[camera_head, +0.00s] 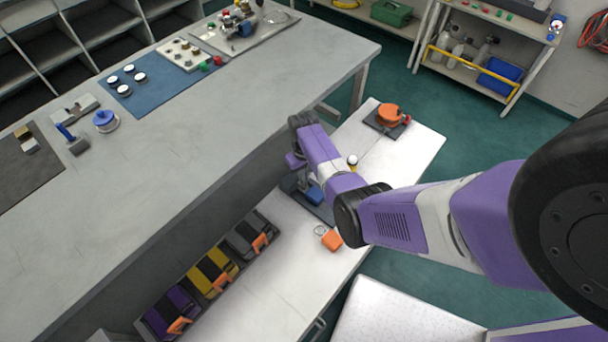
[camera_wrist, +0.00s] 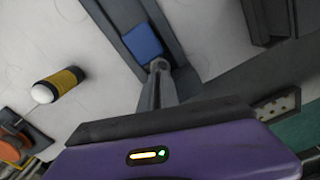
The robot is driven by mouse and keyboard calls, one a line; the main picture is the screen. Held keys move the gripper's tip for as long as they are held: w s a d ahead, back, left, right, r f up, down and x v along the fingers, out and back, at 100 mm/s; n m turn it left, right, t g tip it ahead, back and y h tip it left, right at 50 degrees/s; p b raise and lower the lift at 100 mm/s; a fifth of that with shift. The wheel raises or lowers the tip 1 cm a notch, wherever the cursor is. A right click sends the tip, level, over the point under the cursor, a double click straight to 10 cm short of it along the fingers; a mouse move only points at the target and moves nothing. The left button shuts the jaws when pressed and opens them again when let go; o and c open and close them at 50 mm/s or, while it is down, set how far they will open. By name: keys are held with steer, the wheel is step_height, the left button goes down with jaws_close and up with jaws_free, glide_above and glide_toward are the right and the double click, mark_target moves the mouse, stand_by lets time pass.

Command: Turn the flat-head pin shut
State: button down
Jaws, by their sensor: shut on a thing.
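My gripper (camera_wrist: 158,74) points at a dark grey mount (camera_wrist: 112,15) with a blue block (camera_wrist: 142,41) on it. Its fingers are together on a small grey round-ended piece, which looks like the flat-head pin (camera_wrist: 159,64), just beside the blue block. The fingers cover most of the pin, so its turn angle cannot be told. In the head view the blue block (camera_head: 315,195) shows beside my wrist on the low white bench (camera_head: 285,275). My arm hides the fingertips and the pin there.
A yellow-and-black knob with a white ball (camera_wrist: 62,82) stands near the mount. An orange wheel (camera_head: 388,115) sits farther back on the bench, and an orange tag (camera_head: 331,240) lies in front. The tall grey counter (camera_head: 235,130) rises close on the left.

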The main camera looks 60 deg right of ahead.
steer(key=m, duration=0.6)
steer(key=shift+w+d+r, duration=0.1)
steer(key=shift+w+r, duration=0.1)
steer(key=m, duration=0.6)
steer(key=shift+m, duration=0.4)
steer(key=m, duration=1.1)
steer(key=shift+m, duration=0.3)
steer(key=c, duration=1.6)
jaws_free()
steer(key=shift+s+f, duration=0.1)
